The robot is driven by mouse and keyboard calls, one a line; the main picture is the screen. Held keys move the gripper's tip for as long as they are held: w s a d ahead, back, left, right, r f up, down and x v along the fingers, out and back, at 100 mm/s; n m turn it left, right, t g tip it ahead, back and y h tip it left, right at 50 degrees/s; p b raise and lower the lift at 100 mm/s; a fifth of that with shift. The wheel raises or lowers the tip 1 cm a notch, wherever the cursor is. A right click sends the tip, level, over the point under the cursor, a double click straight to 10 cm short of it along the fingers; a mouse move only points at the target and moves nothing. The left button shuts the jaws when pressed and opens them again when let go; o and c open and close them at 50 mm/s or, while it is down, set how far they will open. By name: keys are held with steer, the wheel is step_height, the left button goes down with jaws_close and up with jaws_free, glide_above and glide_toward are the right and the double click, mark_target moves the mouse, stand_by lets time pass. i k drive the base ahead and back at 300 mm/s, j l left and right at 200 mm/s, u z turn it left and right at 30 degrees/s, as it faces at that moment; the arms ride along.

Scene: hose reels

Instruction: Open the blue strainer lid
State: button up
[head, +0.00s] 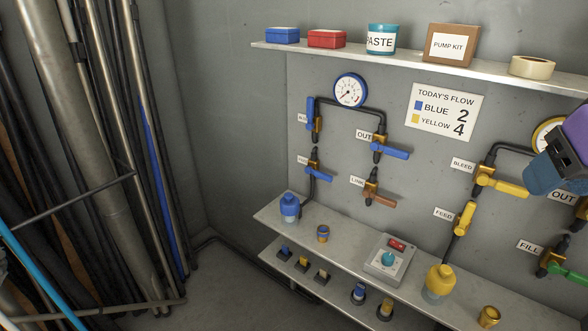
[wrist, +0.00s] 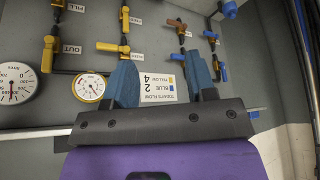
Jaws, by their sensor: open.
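The blue strainer (head: 290,212) stands upright at the left end of the upper bench shelf in the head view, with its blue lid (head: 289,198) on top. A blue shape (wrist: 230,9) at the top edge of the wrist view may be this strainer; it is cut off and I cannot be sure. My gripper (head: 540,180) is at the far right of the head view, high in front of the panel and well apart from the strainer. In the wrist view my gripper (wrist: 160,62) has its two blue fingers spread, with nothing between them.
Valve handles, such as the blue one (head: 390,152), project from the wall. Pipes and hoses (head: 110,150) lean at left.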

mark_target(289, 204)
steer(key=i+j+u, duration=0.2)
steer(key=j, duration=0.25)
steer(key=i+j+u, duration=0.15)
steer(key=j, duration=0.25)
steer(key=i+j+u, duration=0.2)
steer(key=i+j, duration=0.1)
steer(key=j, duration=0.1)
